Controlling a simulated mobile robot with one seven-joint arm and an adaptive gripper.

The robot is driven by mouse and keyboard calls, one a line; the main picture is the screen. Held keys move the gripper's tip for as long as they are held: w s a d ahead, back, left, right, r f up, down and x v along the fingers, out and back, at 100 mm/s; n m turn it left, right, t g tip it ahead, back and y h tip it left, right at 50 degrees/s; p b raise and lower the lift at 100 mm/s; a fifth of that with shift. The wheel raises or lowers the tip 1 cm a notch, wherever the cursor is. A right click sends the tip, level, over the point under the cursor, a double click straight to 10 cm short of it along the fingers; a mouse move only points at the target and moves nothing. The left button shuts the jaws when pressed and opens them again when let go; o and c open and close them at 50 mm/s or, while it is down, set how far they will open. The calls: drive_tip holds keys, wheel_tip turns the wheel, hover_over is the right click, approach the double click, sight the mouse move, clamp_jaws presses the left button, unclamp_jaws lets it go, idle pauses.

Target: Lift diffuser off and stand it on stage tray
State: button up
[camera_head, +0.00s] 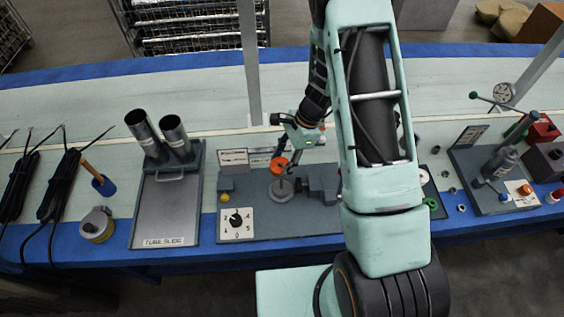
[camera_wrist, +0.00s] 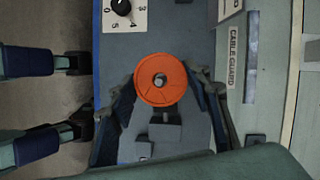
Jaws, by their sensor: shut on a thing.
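An orange disc (camera_wrist: 160,68), apparently the diffuser, has faint radial lines and a grey metal pin or nut at its centre. It also shows in the head view (camera_head: 279,165), above a round grey base (camera_head: 281,192) on the dark bench plate. My gripper (camera_wrist: 161,82) is shut on the orange disc, with one finger on each side of it. In the head view my gripper (camera_head: 284,152) reaches down to it from above. Whether the disc touches what is below it cannot be told. No tray is clearly marked as the stage tray.
A dial plate (camera_head: 237,222) is in front of the base. Grey blocks (camera_head: 318,183) stand close right. A lever press (camera_head: 497,165) is far right. My arm hides part of the bench.

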sight(282, 163)
drive_tip(key=shift+r+p, duration=1.95)
drive_tip(key=shift+r, duration=1)
drive_tip(key=shift+f, duration=0.1)
